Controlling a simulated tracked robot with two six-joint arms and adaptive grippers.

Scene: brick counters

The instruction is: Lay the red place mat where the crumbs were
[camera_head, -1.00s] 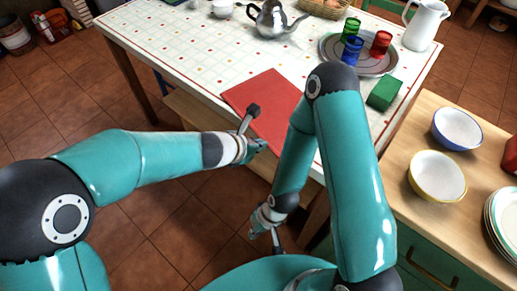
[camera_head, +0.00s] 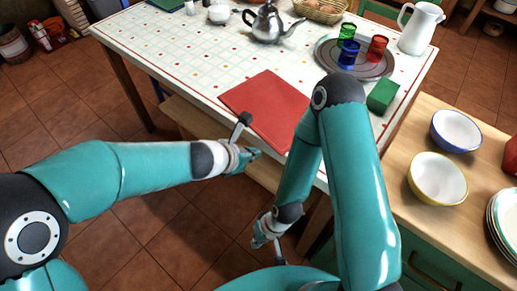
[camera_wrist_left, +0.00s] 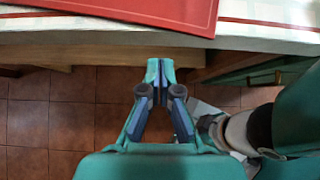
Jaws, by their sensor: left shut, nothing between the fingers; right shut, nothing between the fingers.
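The red place mat (camera_head: 264,103) lies flat on the table (camera_head: 178,62), close to its front edge. Its near corner is partly behind my right arm in the head view. The mat also shows at the top of the left wrist view (camera_wrist_left: 150,10). My left gripper (camera_head: 254,154) is shut and empty, in front of the table edge and apart from the mat. Its closed fingers show in the left wrist view (camera_wrist_left: 161,68). My right gripper (camera_head: 258,242) is shut and empty, low in front of the table. I see no crumbs on the table.
A round tray (camera_head: 327,62) with green, blue and red glasses stands at the table's right. A green block (camera_head: 383,96) lies near the right edge. A teapot (camera_head: 268,24) and a white pitcher (camera_head: 420,27) stand farther back. Bowls (camera_head: 437,179) sit on the right counter. The table's left part is clear.

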